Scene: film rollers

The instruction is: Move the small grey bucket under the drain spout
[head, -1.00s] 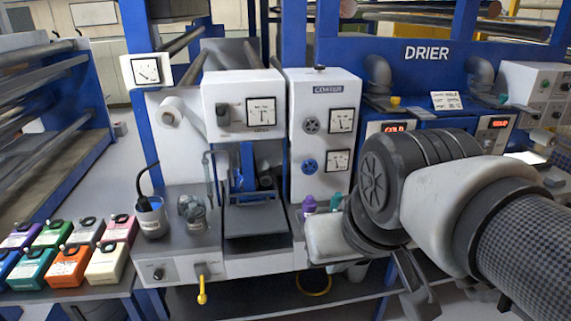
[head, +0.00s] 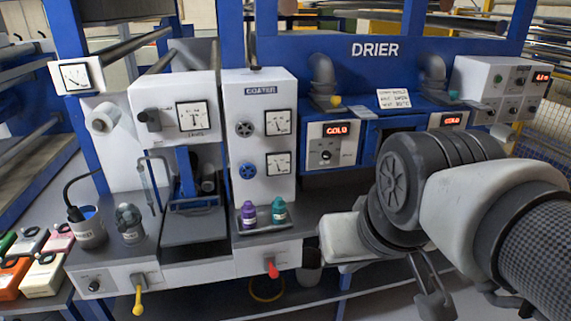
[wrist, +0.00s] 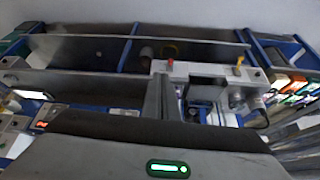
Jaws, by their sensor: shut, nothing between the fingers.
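A small grey bucket (head: 310,266) stands on the low shelf under the coater bench, partly hidden behind the bench edge and my arm. It also seems to show, small and blurred, in the wrist view (wrist: 146,54). I cannot make out the drain spout itself; a red-handled valve (head: 271,267) is on the bench front, above a yellow ring (head: 267,290) on the shelf. The bucket stands to the right of the ring. My gripper (head: 437,303) is shut and empty, low at the right, apart from the bucket.
A labelled grey pot (head: 87,230) with a black cable and a glass jar (head: 129,222) stand on the bench. Purple (head: 249,215) and teal (head: 279,210) bottles stand near its right edge. A yellow-handled valve (head: 138,298) sticks out in front. The drier (head: 375,50) stands behind.

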